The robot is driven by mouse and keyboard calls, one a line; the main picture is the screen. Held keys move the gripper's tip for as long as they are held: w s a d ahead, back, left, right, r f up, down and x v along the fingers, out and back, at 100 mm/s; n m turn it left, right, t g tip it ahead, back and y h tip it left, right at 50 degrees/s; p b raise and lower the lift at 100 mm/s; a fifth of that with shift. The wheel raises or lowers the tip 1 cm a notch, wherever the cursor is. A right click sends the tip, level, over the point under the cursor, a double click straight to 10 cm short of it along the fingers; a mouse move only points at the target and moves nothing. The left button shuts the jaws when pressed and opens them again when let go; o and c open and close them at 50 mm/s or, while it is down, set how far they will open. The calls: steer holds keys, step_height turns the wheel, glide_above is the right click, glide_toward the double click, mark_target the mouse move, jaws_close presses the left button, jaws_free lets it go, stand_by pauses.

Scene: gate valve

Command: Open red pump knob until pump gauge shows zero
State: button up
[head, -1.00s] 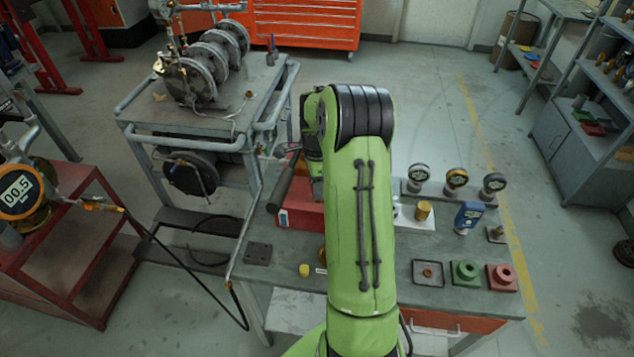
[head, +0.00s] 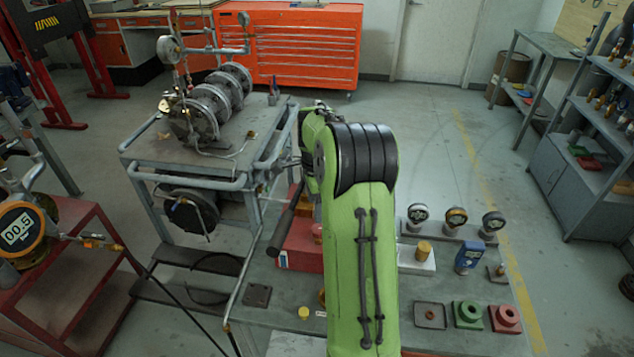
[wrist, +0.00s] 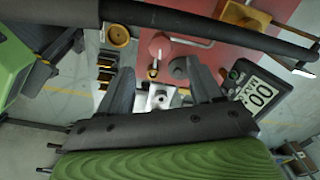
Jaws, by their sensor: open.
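A round red knob (wrist: 158,45) shows in the wrist view beyond my fingers, in front of the red pump body (wrist: 125,12). A small red knob also shows beside the red pump (head: 298,250) in the head view (head: 317,230). My gripper (wrist: 162,88) is open and empty, its two dark fingers apart, with a metal fitting (wrist: 160,98) seen between them. My arm hides the gripper in the head view. A dark digital gauge (wrist: 255,92) right of the fingers shows zeros, its last digits unclear. An orange-rimmed gauge (head: 18,228) at left reads about 00.5.
A long dark lever (wrist: 215,25) crosses the top of the wrist view. The workbench (head: 285,315) holds several gauges and a blue device (head: 467,257) at right. A grey cart (head: 190,170) with flanged pipework stands behind left.

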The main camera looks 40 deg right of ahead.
step_height(320, 180, up, 8)
steer(key=p, duration=0.1)
steer(key=shift+f, duration=0.15)
steer(key=s+a+r+n+t+h, duration=0.1)
steer(key=s+a+r+n, duration=0.25)
steer(key=a, duration=0.25)
steer(key=s+a+r+n+t, duration=0.1)
steer(key=s+a+r+n, duration=0.15)
steer(key=a+n, duration=0.25)
steer(key=s+a+r+n+t+h, duration=0.1)
steer(key=s+a+r+n, duration=0.1)
steer(key=a+r+n, duration=0.3)
steer(key=s+a+f+n+t+y, duration=0.2)
steer(key=s+a+f+n, duration=0.3)
steer(key=s+a+n, duration=0.5)
steer(key=shift+s+f+t, duration=0.15)
steer(key=shift+s+t, duration=0.15)
steer(key=shift+s, duration=0.75)
steer(key=shift+d, duration=0.1)
